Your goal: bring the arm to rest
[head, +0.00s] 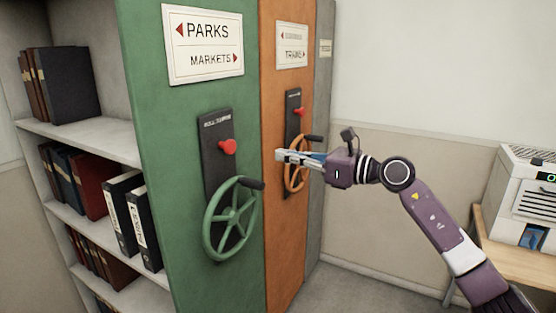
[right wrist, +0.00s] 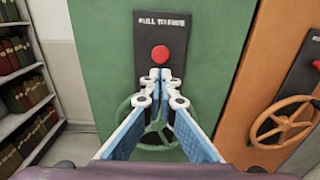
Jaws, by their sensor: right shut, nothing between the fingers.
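My right arm (head: 430,215) reaches in from the lower right in the head view. Its gripper (head: 282,155) is shut and empty, in front of the orange shelf end. In the right wrist view the gripper's fingertips (right wrist: 160,74) meet just below a red button (right wrist: 160,54) on the green shelf end's dark panel; whether they touch it I cannot tell. The green handwheel (right wrist: 122,121) lies partly behind the fingers there. In the head view the green handwheel (head: 232,219) and its red button (head: 227,147) show clear of the gripper. My left gripper is not in view.
The green shelf end (head: 165,130) and orange shelf end (head: 283,235) stand side by side. The orange handwheel (head: 290,180) is partly hidden behind my gripper. Bookshelves (head: 95,140) fill the left. A white machine (head: 525,200) stands on a wooden table (head: 500,250) at right.

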